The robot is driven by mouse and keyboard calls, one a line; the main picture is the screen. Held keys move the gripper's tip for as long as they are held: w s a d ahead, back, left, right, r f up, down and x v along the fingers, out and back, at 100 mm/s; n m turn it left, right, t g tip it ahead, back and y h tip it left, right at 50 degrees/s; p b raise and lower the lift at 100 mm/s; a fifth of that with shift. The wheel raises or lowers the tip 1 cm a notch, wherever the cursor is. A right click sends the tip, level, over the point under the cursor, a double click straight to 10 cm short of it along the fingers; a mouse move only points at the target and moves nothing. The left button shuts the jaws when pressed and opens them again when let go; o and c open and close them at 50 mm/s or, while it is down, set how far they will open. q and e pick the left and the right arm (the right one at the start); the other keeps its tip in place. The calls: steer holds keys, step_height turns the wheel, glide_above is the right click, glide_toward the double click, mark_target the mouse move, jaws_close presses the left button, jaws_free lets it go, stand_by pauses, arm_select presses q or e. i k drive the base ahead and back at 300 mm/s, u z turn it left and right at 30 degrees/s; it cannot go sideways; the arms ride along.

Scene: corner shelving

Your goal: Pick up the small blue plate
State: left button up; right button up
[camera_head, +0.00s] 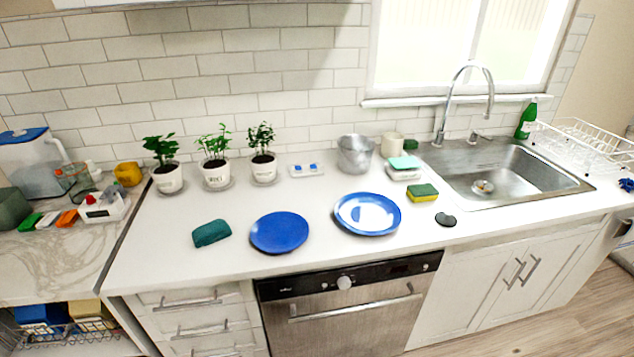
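Two blue plates lie flat on the white counter in the head view. The smaller blue plate (279,232) is on the left, near the counter's front edge above the dishwasher. The two plates are apart, and nothing rests on either one. Neither my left gripper nor my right gripper is in view.
A dark green cloth (211,233) lies left of the small plate. Potted plants (215,172) and a metal bucket (355,154) stand behind. A sponge (422,193) and dark disc (446,220) lie right, before the sink (505,172). The dishwasher (345,305) is below.

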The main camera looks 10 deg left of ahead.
mark_target(276, 232)
steer(key=z, duration=1.85)
steer(key=i, duration=2.75)
steer(key=u, duration=3)
